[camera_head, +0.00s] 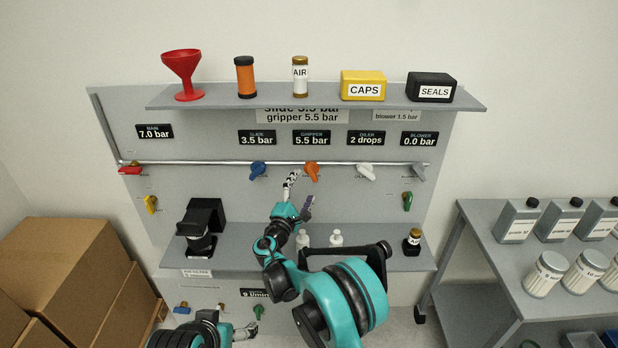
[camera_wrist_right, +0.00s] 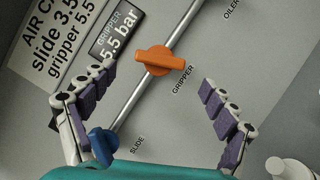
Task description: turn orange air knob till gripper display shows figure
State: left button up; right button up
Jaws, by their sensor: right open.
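The orange air knob (camera_head: 311,171) sits on the metal pipe of the grey panel, and shows in the wrist view (camera_wrist_right: 160,61) labelled GRIPPER. Its handle lies crosswise to the pipe in the wrist view. The gripper display (camera_head: 311,138) above it reads 5.5 bar; the sign (camera_head: 300,116) also says gripper 5.5 bar. My right gripper (camera_head: 300,190) is open and empty, just below the knob in the head view. In the wrist view its fingers stand apart on either side, clear of the knob. My left gripper (camera_head: 244,331) is low at the bottom edge, partly hidden.
The blue slide knob (camera_wrist_right: 103,141) is close to one right finger in the wrist view. A white oiler knob (camera_head: 365,172) is right of the orange one. White bottles (camera_head: 336,238) stand on the lower shelf (camera_head: 385,262). A side table (camera_head: 490,260) is at right, boxes (camera_head: 60,260) at left.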

jog(key=v, duration=0.4)
jog(key=shift+s+a+f, duration=0.1)
jog(key=shift+s, duration=0.25)
jog(key=s+d+r+m+g, duration=0.2)
jog(key=s+d+m+g, duration=0.3)
jog(key=d, duration=0.5)
jog(key=s+d+r+m+g, duration=0.2)
jog(key=s+d+m, duration=0.2)
jog(key=s+d, duration=0.5)
jog(key=s+d+f+m+g+y, duration=0.1)
jog(key=s+f+m+y, duration=0.1)
jog(key=s, duration=0.6)
jog(key=s+d+f+m+g+y, duration=0.1)
jog(key=s+m, duration=0.3)
jog(key=s, duration=0.4)
jog(key=s+d+f+m+g+y, duration=0.1)
jog(key=s+f+m+g+y, duration=0.1)
jog(key=s, duration=0.7)
jog(key=shift+f+m+y, duration=0.5)
jog(key=shift+f+y, duration=0.45)
jog(key=shift+y, duration=0.05)
jog(key=shift+d, duration=0.1)
